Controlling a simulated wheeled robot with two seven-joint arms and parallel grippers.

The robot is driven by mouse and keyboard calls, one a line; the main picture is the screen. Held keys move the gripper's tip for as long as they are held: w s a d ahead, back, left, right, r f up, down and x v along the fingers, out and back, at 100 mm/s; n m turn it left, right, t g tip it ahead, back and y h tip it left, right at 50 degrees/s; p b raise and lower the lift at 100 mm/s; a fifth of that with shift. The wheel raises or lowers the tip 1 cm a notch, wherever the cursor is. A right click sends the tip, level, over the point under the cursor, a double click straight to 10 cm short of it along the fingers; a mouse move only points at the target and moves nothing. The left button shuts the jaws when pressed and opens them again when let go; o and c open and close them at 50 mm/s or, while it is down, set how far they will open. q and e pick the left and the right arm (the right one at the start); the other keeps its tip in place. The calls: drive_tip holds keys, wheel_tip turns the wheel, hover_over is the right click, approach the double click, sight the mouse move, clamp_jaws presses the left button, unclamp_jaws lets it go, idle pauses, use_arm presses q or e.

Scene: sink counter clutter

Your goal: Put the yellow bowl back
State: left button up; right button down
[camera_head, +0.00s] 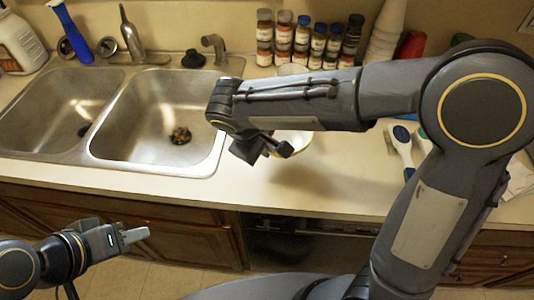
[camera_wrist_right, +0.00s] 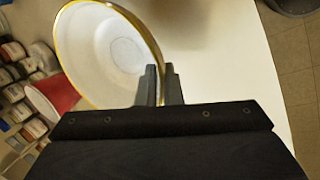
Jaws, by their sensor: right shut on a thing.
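The yellow bowl, white inside with a yellow rim, shows in the right wrist view (camera_wrist_right: 105,55). In the head view only a part of the bowl (camera_head: 296,140) shows under my right forearm, which hides the rest. My right gripper (camera_head: 270,149) is over the counter just right of the sink. In the right wrist view my right gripper (camera_wrist_right: 162,84) has its fingers close together at the bowl's rim, shut on it. My left gripper (camera_head: 136,236) is in front of the lower cabinets, away from the bowl, seen side-on; its finger gap is unclear.
The double sink (camera_head: 147,115) is on the left. Several spice jars (camera_head: 303,42), stacked white cups (camera_head: 387,30) and a red cup (camera_head: 412,45) line the back wall. A blue-and-white brush (camera_head: 403,146) lies right of my right forearm. The front counter below my right gripper is clear.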

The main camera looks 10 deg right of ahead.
drive_tip(key=shift+s+a+x, duration=0.15)
drive_tip(key=shift+x, duration=0.8)
drive_tip(key=shift+s+a+x, duration=0.1)
drive_tip(key=shift+a+x, duration=0.05)
drive_tip(key=shift+x, duration=0.8)
drive_tip(key=shift+f, duration=0.2)
drive_tip(key=shift+f, duration=0.15)
drive_tip(key=c, duration=1.6)
unclamp_jaws()
drive_tip(key=v, duration=1.2)
drive_tip(key=s+d+m+g+y, duration=0.1)
drive_tip(key=s+d+m+y, duration=0.4)
drive_tip(key=d, duration=0.7)
drive_tip(key=shift+s+d+f+m+t+y, duration=0.5)
drive_tip(key=shift+s+d+f+m, duration=0.35)
drive_tip(key=shift+s, duration=0.8)
drive_tip(key=shift+s+d+f+m+t+y, duration=0.3)
drive_tip(key=shift+s+d+f+m+t, duration=0.35)
drive_tip(key=shift+s+m, duration=0.75)
drive_tip(key=shift+s+d+f+m+t+y, duration=0.4)
drive_tip(key=shift+s+d+f+m+t, duration=0.35)
drive_tip(key=shift+s, duration=1.15)
